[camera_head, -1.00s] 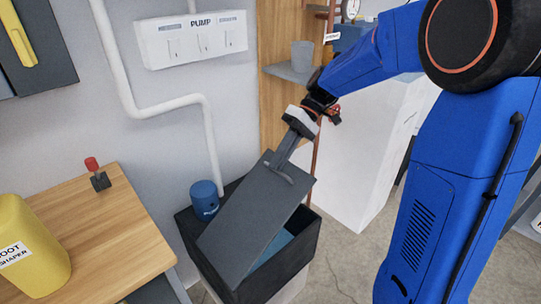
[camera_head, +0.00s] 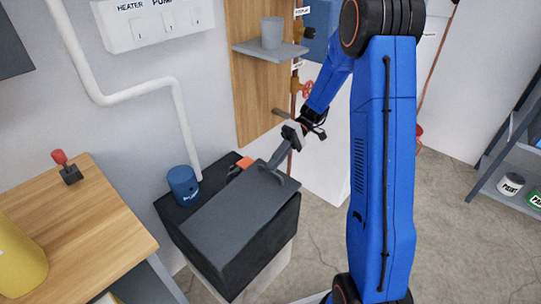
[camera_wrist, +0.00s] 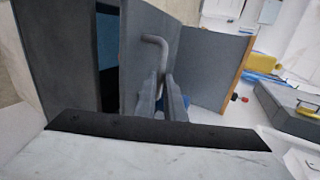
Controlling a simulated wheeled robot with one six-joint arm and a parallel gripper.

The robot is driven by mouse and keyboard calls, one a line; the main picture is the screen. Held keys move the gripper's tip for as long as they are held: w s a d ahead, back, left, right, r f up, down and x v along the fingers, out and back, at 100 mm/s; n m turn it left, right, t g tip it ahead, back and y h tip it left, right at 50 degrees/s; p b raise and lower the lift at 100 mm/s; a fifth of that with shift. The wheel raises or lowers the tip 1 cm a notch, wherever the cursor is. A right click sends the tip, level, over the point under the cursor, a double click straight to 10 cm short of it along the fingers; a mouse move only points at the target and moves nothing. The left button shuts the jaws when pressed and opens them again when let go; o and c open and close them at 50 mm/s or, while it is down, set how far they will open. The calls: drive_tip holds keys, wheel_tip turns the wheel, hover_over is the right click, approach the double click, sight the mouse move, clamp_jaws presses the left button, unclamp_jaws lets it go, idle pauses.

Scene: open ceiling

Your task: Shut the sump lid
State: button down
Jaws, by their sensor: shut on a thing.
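The sump lid (camera_head: 240,215) is a flat dark grey panel on a black sump box (camera_head: 262,246). It lies low over the box, slightly tilted. In the wrist view the lid (camera_wrist: 138,85) has a gap beside it showing the dark inside with something blue (camera_wrist: 107,38), so it looks ajar. A bent grey handle (camera_wrist: 158,45) stands out from the lid. My gripper (camera_head: 269,166) is at the lid's far right end, its fingers (camera_wrist: 166,98) closed on the handle; they partly hide it.
A blue cylinder (camera_head: 184,186) and a small orange thing (camera_head: 240,165) sit on the box top behind the lid. A wooden bench (camera_head: 95,235) is at left. A shelf with a grey cup (camera_head: 271,33) and a red valve (camera_head: 308,89) are above.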

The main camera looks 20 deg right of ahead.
sight(277, 171)
drive_tip(key=f, duration=0.2)
drive_tip(key=d+f, duration=0.1)
drive_tip(key=f, duration=0.1)
drive_tip(key=shift+w, duration=0.35)
drive_tip(key=shift+d+f, duration=0.1)
drive_tip(key=shift+f, duration=0.5)
drive_tip(key=shift+s, duration=0.1)
drive_tip(key=c, duration=1.8)
unclamp_jaws()
drive_tip(key=shift+f, duration=0.1)
drive_tip(key=shift+c, duration=0.2)
drive_tip(key=v, duration=1.7)
drive_tip(key=shift+d+r, duration=0.15)
drive_tip(key=shift+r, duration=0.2)
